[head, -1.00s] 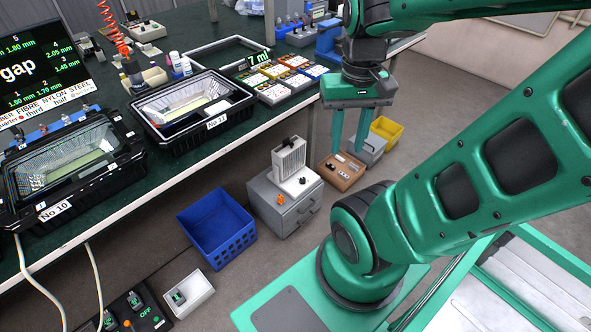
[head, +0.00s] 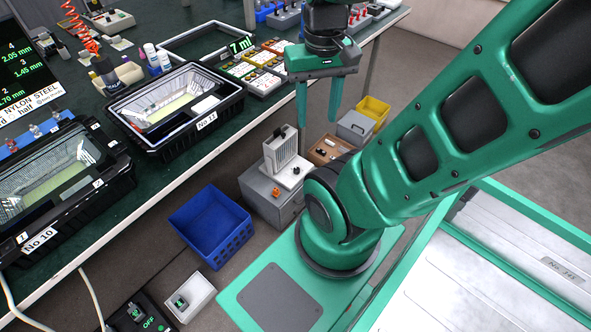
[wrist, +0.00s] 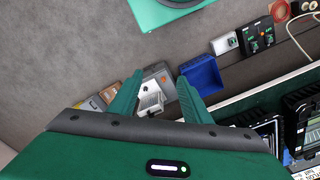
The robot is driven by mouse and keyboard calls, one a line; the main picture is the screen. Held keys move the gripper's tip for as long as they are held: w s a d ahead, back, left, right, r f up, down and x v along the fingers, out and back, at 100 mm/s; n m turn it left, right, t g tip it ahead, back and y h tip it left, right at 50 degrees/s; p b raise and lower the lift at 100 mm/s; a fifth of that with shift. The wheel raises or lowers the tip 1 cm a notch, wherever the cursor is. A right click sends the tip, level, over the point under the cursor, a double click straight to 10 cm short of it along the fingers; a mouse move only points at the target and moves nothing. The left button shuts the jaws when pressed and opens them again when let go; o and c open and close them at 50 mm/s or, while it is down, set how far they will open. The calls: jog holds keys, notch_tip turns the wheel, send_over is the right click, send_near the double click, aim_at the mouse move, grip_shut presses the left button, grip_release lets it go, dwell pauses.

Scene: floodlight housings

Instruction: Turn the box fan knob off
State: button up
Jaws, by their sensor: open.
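The box fan (head: 281,150) is a small pale upright box with a grille, on a white base. A small dark knob (head: 296,170) shows on the base; its setting is too small to read. The fan stands on a grey drawer cabinet (head: 263,200) on the floor. In the wrist view the fan (wrist: 151,97) appears between the fingers, well beyond them. My gripper (head: 317,118) is open and empty, pointing down, above and to the right of the fan in the head view. It also shows in the wrist view (wrist: 160,78).
An orange knob-like piece (head: 275,191) is on the cabinet near the fan. A blue crate (head: 205,250) stands left of the cabinet. A brown tray (head: 322,152), grey box (head: 355,128) and yellow bin (head: 376,105) lie behind. The green workbench (head: 120,185) runs along the left.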

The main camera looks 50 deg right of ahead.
jog(key=w+d+f+h, duration=0.1)
jog(key=w+d+f, duration=0.3)
jog(key=w+d, duration=0.15)
jog(key=w+d+f+h, duration=0.1)
jog(key=w+d+f, duration=0.3)
jog(key=w, duration=0.3)
jog(key=n+t, duration=0.2)
send_over(297, 169)
jog(key=s+a, duration=0.3)
notch_tip(297, 169, down, 27)
jog(key=shift+m+t+h, duration=0.4)
jog(key=shift+m+t, duration=0.2)
jog(key=shift+t, duration=0.3)
jog(key=f, duration=0.9)
jog(key=w+d+f, duration=0.1)
jog(key=f, duration=0.9)
jog(key=w+d+f, duration=0.1)
jog(key=f, duration=0.9)
jog(key=shift+w+d, duration=0.1)
jog(key=shift+w, duration=0.15)
jog(key=c, duration=1)
jog(key=shift+c, duration=0.2)
